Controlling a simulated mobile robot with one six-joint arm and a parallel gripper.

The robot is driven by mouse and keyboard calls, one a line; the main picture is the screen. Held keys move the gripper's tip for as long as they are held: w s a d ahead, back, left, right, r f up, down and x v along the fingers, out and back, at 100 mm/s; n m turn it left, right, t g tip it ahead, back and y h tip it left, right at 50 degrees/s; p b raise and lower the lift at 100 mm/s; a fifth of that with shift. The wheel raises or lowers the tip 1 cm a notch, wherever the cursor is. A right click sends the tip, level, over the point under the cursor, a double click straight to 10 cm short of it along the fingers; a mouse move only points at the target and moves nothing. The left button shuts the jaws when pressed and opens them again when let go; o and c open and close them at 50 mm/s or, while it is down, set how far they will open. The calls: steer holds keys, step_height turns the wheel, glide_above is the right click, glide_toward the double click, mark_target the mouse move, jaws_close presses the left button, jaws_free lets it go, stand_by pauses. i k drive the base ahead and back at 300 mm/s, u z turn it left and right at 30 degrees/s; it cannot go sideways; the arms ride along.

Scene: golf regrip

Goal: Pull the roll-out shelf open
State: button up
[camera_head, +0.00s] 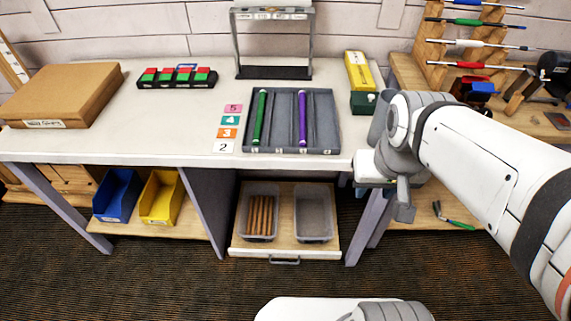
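The roll-out shelf (235,249) is a light wooden board low under the workbench, between two grey panels. Its grey bar handle (284,261) is on the front edge, facing me. Two grey bins stand on the shelf: the left bin (277,203) holds several brown sticks, and the right bin (313,218) looks empty. The back of the shelf is hidden under the benchtop. My gripper (404,208) is at the bench's right front corner, above and right of the handle and apart from it. Its fingers are not clear enough to tell whether they are open.
The white benchtop (180,130) carries a grey tray (338,149) with a green and a purple grip. A grey leg (370,225) stands right of the shelf. Blue (117,196) and yellow (161,198) bins sit at left. The dark floor (200,285) before the shelf looks clear.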

mark_target(284, 245)
steer(key=k, duration=1.15)
steer(key=z, duration=0.2)
steer(key=i, duration=0.7)
steer(key=z, duration=0.25)
